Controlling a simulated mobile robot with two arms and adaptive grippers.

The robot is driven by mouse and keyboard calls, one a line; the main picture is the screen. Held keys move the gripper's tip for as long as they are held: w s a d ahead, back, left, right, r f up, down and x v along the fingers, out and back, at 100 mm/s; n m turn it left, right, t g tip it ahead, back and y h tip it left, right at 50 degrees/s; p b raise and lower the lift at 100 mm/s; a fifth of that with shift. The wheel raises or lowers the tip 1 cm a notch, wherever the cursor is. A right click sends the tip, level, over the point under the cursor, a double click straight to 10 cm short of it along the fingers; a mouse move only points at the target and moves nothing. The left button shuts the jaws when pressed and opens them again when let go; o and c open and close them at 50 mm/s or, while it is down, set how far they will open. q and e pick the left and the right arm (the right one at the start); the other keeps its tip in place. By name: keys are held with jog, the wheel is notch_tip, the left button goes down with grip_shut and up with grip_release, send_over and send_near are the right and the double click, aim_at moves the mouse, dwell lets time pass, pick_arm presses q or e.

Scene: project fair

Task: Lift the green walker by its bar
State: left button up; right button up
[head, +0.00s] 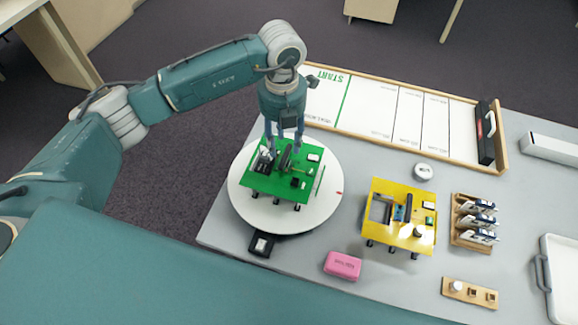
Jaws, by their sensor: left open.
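The green walker (263,184) is a flat green board on short dark feet, with dark parts and a dark upright bar (287,157) on top. It stands on a round white turntable (245,207) at the table's left end. My left gripper (279,146) points down over the walker's far part, its fingers apart on either side of the area by the bar. Whether the fingers touch the bar cannot be made out. The walker rests on the turntable. My right gripper is not in view.
A yellow walker (408,240) stands to the right. A pink box (342,265) and a small black device (261,245) lie near the front edge. A wood-framed white track marked START (368,103) runs behind.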

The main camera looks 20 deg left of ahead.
aim_at(284, 155)
pick_arm(q)
jog(key=shift+s+f+p, duration=0.15)
jog(key=shift+f+p, duration=0.4)
jog(key=shift+f, duration=0.1)
notch_tip(284, 155, down, 4)
jog(key=shift+s+r+p, duration=0.15)
jog(key=shift+r+p, duration=0.1)
jog(key=shift+p, duration=0.55)
jog(key=shift+f, duration=0.4)
grip_shut()
